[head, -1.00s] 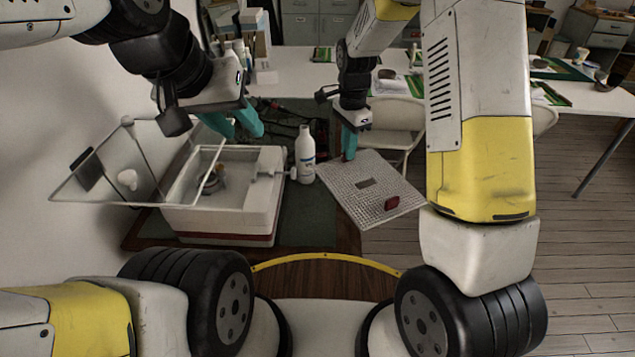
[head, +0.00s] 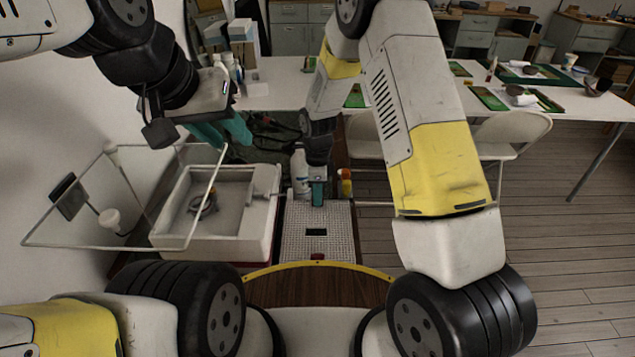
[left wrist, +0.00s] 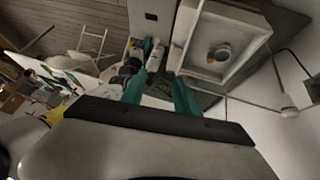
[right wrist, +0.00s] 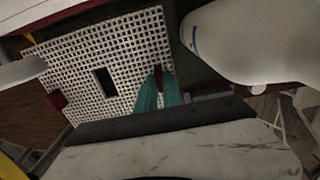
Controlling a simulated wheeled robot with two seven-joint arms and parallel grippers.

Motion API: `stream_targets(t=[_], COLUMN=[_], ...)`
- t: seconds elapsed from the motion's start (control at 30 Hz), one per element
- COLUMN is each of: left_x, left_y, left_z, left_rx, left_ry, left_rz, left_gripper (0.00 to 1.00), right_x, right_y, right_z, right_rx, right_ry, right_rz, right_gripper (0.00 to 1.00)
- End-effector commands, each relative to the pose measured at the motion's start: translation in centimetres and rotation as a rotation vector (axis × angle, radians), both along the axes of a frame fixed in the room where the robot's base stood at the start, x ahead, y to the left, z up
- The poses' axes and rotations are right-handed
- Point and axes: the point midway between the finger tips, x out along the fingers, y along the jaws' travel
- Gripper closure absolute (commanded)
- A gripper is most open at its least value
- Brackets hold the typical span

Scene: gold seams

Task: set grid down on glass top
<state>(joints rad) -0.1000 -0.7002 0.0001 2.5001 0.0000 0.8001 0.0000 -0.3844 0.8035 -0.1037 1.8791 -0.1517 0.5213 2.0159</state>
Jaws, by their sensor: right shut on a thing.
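The grid (head: 296,243) is a white perforated plate with a dark rectangular slot and red tabs on opposite edges. It lies just right of the white box in the head view and fills much of the right wrist view (right wrist: 125,55). My right gripper (head: 318,200) is shut on its far edge, at a red tab (right wrist: 158,76). I cannot tell whether the grid touches the surface below. My left gripper (head: 222,133) is open and empty above the box's back.
The open white box (head: 258,215) holds a small round part (head: 205,205). A white bottle (head: 300,172) stands just behind the grid, with an orange-topped bottle (head: 346,185) to its right. A folding chair (head: 508,140) and a long white table (head: 425,90) are behind. Floor at right is clear.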

Motion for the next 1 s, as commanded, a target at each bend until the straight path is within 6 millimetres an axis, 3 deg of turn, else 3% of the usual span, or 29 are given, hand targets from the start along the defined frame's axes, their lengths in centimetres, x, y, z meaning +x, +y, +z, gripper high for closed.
stream_targets(t=[0.17,0.53,0.57,0.63,1.0], left_x=[0.0,0.0,0.0,0.0,0.0], left_y=[0.0,0.0,0.0,0.0,0.0], left_z=[0.0,0.0,0.0,0.0,0.0], left_rx=[0.000,0.000,0.000,0.000,0.000], left_ry=[0.000,0.000,0.000,0.000,0.000], left_rz=[0.000,0.000,0.000,0.000,0.000], left_gripper=[0.64,0.64,0.64,0.64,0.64], right_x=[-0.1,0.0,0.0,0.0,0.0], right_y=[-0.1,0.0,0.0,0.0,0.0], right_z=[-2.6,-3.0,-3.0,-3.0,-2.7], right_rx=[-0.001,0.000,0.000,0.000,0.000], right_ry=[0.004,0.001,0.001,0.001,0.001], right_rz=[0.000,0.001,0.000,0.001,0.000], right_gripper=[1.00,1.00,0.84,0.70,0.68])
